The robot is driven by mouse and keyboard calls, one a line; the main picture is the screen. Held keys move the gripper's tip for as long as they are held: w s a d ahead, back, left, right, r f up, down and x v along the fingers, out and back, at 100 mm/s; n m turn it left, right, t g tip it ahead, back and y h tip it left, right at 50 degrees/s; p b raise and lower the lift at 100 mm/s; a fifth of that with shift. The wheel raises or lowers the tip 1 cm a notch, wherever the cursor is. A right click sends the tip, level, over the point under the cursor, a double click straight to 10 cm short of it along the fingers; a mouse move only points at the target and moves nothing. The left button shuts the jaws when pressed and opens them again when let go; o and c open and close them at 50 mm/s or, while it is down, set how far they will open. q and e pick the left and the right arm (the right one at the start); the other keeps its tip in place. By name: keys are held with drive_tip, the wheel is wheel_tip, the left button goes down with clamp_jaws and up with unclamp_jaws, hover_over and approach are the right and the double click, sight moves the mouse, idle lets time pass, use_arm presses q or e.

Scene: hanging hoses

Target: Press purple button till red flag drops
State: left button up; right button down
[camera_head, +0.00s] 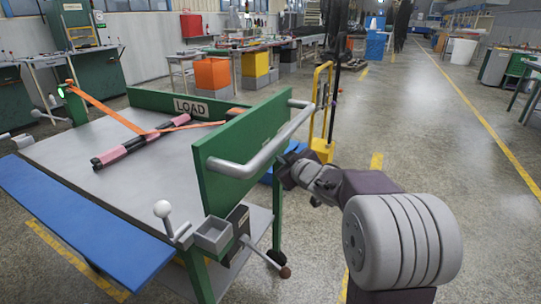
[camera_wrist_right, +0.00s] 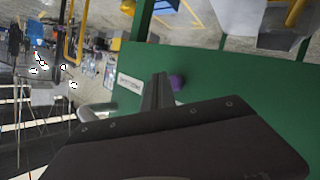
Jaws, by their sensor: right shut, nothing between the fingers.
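The purple button (camera_wrist_right: 177,82) is small and round and sits on a green panel (camera_wrist_right: 225,105) in the right wrist view. The shut fingers of my right gripper (camera_wrist_right: 159,82) are just left of the button in that view. They are empty. I cannot tell whether they touch the button or the panel. In the head view my right gripper (camera_head: 287,168) is at the outer side of the green end panel (camera_head: 235,150), behind its grey handle. The button is hidden there. I cannot make out a red flag in either view. My left gripper is out of view.
A cart with a grey top (camera_head: 75,150) carries pink-and-black bars (camera_head: 130,150) under an orange strap (camera_head: 100,105). A LOAD sign (camera_head: 191,108) is on its back wall. A grey handle (camera_head: 285,135) sticks out from the end panel. Open floor lies to the right.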

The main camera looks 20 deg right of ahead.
drive_tip(key=s+d+p, duration=0.2)
drive_tip(key=s+d, duration=0.1)
drive_tip(key=shift+s+d, duration=0.1)
drive_tip(key=shift+s, duration=0.3)
idle(0.6)
